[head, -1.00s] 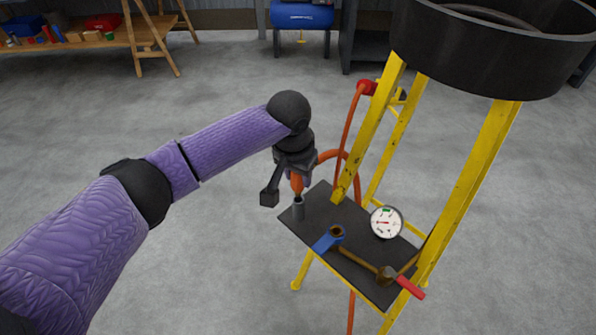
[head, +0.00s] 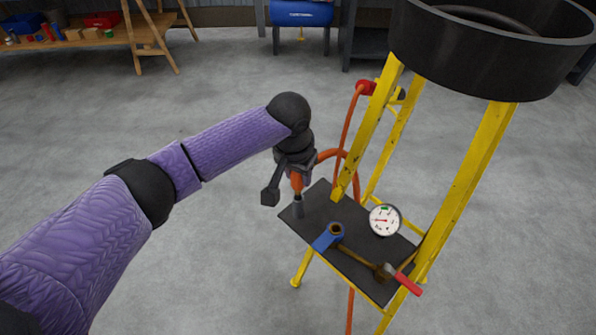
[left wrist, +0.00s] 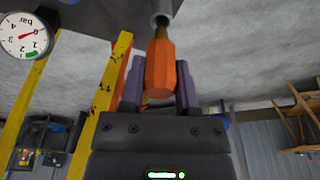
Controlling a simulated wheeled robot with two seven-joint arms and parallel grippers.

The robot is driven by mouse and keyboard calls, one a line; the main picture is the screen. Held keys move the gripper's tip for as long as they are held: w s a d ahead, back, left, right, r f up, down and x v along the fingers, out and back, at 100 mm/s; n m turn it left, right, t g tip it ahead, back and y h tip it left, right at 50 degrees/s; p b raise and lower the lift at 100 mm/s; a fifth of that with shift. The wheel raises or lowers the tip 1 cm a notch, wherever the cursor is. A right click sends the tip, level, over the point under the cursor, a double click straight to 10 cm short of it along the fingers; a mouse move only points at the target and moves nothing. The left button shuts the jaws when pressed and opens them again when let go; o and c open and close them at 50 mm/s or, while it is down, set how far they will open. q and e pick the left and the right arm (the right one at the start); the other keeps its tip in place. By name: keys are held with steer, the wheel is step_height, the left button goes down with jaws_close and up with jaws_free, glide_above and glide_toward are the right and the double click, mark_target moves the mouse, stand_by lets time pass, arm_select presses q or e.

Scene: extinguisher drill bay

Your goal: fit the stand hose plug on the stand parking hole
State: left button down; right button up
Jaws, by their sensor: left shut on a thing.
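My left gripper (head: 296,173) is shut on the orange hose plug (head: 297,182), above the left corner of the dark shelf. The plug points down, and an orange hose (head: 333,155) curves from the gripper to the right. In the left wrist view the plug (left wrist: 160,70) sits between the fingers, with a brass neck and a grey tube (left wrist: 162,12) beyond it. I cannot tell whether that tube belongs to the plug. On the shelf is a blue holder (head: 326,238) with a round brass-rimmed opening, perhaps the parking hole, right of the plug and apart from it. My right gripper is not in view.
The yellow stand (head: 470,190) carries a black drum (head: 490,60) above the shelf (head: 350,265). Open floor lies left of the stand.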

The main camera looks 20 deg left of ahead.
mark_target(298, 187)
arm_select(q)
steer(key=shift+f, duration=0.15)
steer(key=shift+f+b, duration=0.4)
steer(key=shift+f, duration=0.6)
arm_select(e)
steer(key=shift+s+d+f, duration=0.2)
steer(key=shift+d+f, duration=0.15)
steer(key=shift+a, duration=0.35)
arm_select(q)
steer(key=shift+p, duration=0.5)
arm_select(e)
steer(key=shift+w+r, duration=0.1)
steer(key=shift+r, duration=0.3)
arm_select(q)
steer(key=shift+f, duration=0.3)
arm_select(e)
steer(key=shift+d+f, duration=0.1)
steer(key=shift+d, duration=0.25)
arm_select(q)
steer(key=shift+f, duration=0.2)
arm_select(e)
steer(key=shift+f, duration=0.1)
arm_select(q)
steer(key=shift+f+b, duration=0.3)
steer(key=shift+b, duration=0.1)
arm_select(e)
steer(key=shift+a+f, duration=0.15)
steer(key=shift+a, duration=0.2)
